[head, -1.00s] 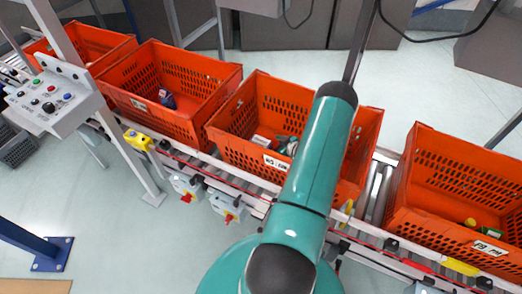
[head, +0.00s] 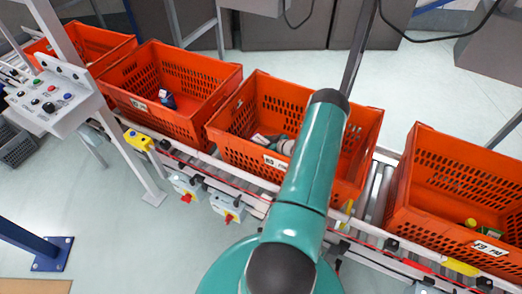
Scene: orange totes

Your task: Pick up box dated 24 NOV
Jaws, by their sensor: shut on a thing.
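My arm reaches over the middle orange tote (head: 232,115) and hides its right part. Part of my wrist and gripper (head: 275,141) shows low inside this tote, left of my arm link. The fingertips are too small and covered to see clearly. A small white and red box (head: 259,139) is at the gripper's left side, and the gripper is shut on it as far as I can tell. The date on the box is not readable. The middle tote has a white label (head: 275,163) on its front, partly cut off by my arm.
The left tote (head: 205,78) holds a small dark blue and white item (head: 167,99). The right tote (head: 440,160) holds a yellow-topped item (head: 471,223) and a green item. Another tote (head: 85,40) stands at far left. A control panel (head: 52,100) stands before the conveyor.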

